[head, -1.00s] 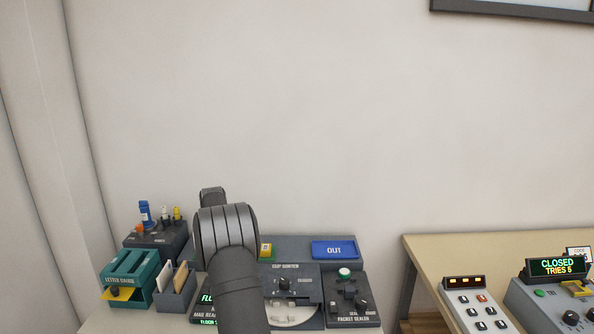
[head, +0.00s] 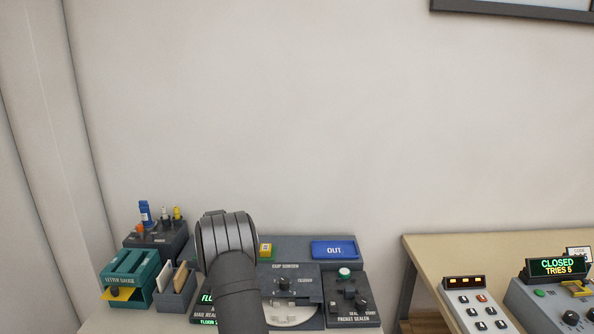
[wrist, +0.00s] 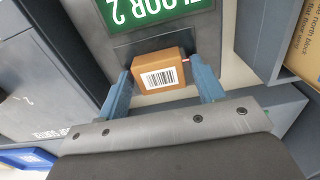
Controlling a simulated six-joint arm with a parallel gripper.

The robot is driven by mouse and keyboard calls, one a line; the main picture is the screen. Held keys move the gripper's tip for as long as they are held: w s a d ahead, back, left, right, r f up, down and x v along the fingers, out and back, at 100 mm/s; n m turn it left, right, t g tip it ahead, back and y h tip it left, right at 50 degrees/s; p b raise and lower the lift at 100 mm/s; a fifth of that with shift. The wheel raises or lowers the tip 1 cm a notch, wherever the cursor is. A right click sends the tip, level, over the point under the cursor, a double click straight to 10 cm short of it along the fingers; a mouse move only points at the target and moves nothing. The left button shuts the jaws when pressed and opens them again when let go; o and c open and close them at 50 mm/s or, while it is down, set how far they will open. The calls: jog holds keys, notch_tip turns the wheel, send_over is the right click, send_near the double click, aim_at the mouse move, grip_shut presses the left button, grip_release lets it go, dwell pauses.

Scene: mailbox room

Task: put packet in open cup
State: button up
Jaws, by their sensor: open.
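The packet (wrist: 160,74), a small brown box with a barcode label, sits at the dark slot of the mail reader in the wrist view. My gripper (wrist: 163,84) is open, with one blue-grey finger on each side of the packet. I cannot tell whether either finger touches it. In the head view my arm hides the packet and fingertips. The sorter (head: 283,284) has a pale round disc (head: 290,315) at its front, partly hidden by my arm. I cannot make out which cup is open.
The mail reader's green screen (wrist: 155,12) reads FLOOR 2. Right of the sorter are the packet sealer (head: 352,300) and blue OUT tray (head: 334,250). A teal letter gauge (head: 130,275) and envelope holder (head: 175,290) stand left. A second desk (head: 450,250) holds control boxes.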

jog(key=c, duration=0.8)
jog(key=shift+r, duration=2.3)
jog(key=shift+c, duration=0.2)
jog(key=shift+d, duration=0.1)
